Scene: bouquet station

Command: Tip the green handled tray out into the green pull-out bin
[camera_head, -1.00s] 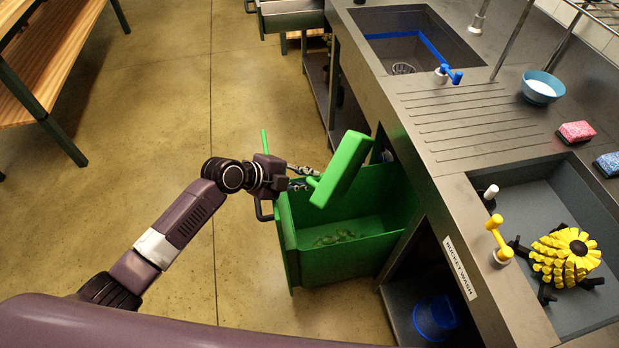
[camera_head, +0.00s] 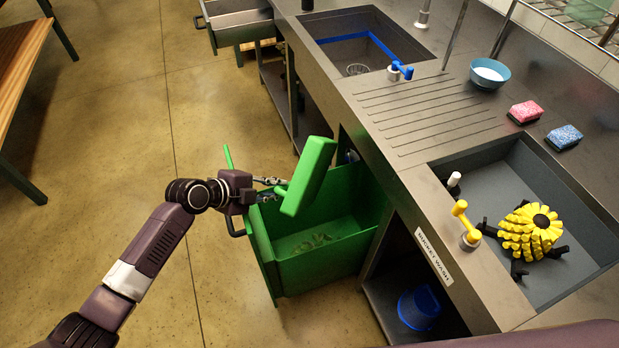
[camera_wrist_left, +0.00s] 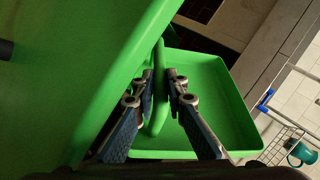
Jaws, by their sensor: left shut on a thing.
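The green handled tray (camera_head: 308,178) is tilted steeply on its side above the green pull-out bin (camera_head: 318,268). My left gripper (camera_head: 277,188) is shut on the tray's handle, at the bin's left side. In the left wrist view the fingers (camera_wrist_left: 163,92) close on the green handle, and the tray's inside (camera_wrist_left: 212,100) looks empty. The bin is pulled out from under the counter, and some pale green scraps (camera_head: 312,243) lie on its floor. The bin's wall also fills the left of the wrist view (camera_wrist_left: 70,80). My right gripper is not in view.
A blue bucket (camera_head: 418,308) stands on the shelf below. An open drawer (camera_head: 238,32) juts out farther back.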

